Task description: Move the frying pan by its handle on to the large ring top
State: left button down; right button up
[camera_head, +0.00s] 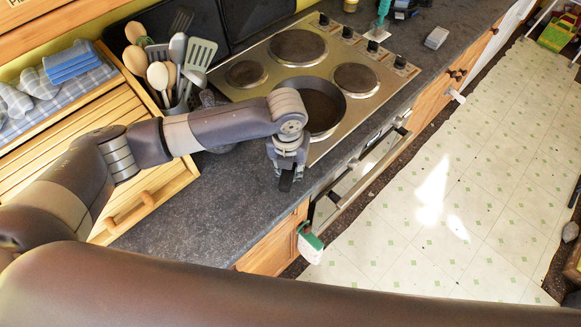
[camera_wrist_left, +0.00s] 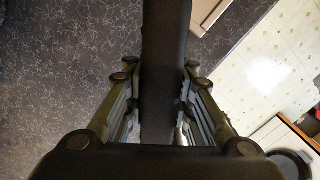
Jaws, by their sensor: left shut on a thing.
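The frying pan (camera_head: 318,108) is a dark round pan at the front of the steel hob, partly hidden by my left arm. My left gripper (camera_head: 287,174) points down over the worktop just in front of the hob. It is shut on the dark pan handle (camera_wrist_left: 165,60), which runs between its fingers in the wrist view (camera_wrist_left: 160,115). Three round rings show uncovered: one at the back (camera_head: 298,47), a smaller one at the left (camera_head: 246,74) and one at the right (camera_head: 355,80). I cannot tell whether the pan touches the hob. My right gripper is not in view.
A holder of utensils (camera_head: 178,95) stands left of the hob, near a wooden bread box (camera_head: 125,115) with a blue checked cloth. A green-handled brush (camera_head: 380,25) stands beyond the hob's knobs. The dark worktop (camera_head: 200,215) is clear in front.

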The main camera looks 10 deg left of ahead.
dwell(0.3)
pick_arm(q)
jog(key=c, duration=1.3)
grip_release()
jog(key=shift+s+f, duration=0.15)
jog(key=shift+f, duration=0.05)
jog(key=shift+r, duration=0.2)
jog(key=shift+r, duration=0.15)
jog(key=shift+s+r+p, duration=0.1)
jog(key=shift+r+p, duration=2.35)
jog(key=shift+p, duration=0.3)
jog(key=shift+a+r+p, duration=0.1)
jog(key=shift+r+p, duration=0.5)
jog(key=shift+r, duration=0.65)
jog(key=shift+s, duration=0.1)
